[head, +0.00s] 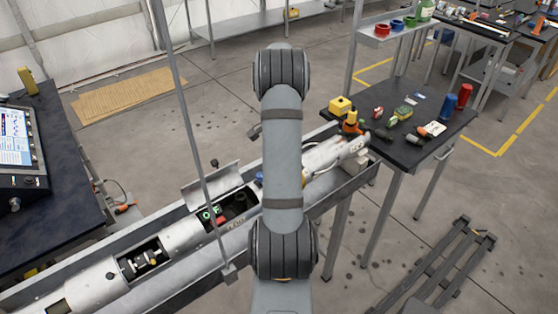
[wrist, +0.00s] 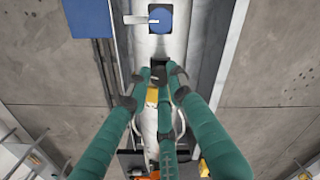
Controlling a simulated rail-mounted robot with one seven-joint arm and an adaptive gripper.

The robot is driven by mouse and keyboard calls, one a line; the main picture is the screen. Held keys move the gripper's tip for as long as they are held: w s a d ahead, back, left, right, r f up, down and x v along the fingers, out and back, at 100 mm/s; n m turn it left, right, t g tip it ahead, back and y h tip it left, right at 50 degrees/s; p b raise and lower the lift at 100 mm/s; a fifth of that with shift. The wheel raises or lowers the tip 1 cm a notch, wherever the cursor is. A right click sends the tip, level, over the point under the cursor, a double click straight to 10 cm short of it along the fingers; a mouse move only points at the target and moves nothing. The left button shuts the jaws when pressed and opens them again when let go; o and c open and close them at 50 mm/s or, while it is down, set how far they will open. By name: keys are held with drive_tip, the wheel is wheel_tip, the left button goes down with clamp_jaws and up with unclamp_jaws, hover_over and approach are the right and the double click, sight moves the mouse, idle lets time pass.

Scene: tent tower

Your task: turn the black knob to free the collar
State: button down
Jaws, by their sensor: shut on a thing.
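In the wrist view the tips close in around a small dark piece, which looks like the black knob (wrist: 158,74), on the silver tube. The tips cover most of it, and I cannot tell how far it is turned. The silver tube (head: 185,237) lies in a long grey trough in the head view and also shows in the wrist view (wrist: 172,46). I cannot make out the collar clearly. My arm hides the gripper and part of the tube in the head view.
A window in the tube shows a round blue part (wrist: 160,19). A raised cover (head: 212,182) stands beside another opening. A thin grey post (head: 191,125) rises by the trough. A dark table (head: 440,118) with loose parts is right; a console (head: 18,150) is left.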

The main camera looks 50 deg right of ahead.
drive_tip(key=shift+n, duration=1.2)
drive_tip(key=c, duration=1.6)
unclamp_jaws()
drive_tip(key=shift+o, duration=0.2)
wheel_tip(320, 180, up, 12)
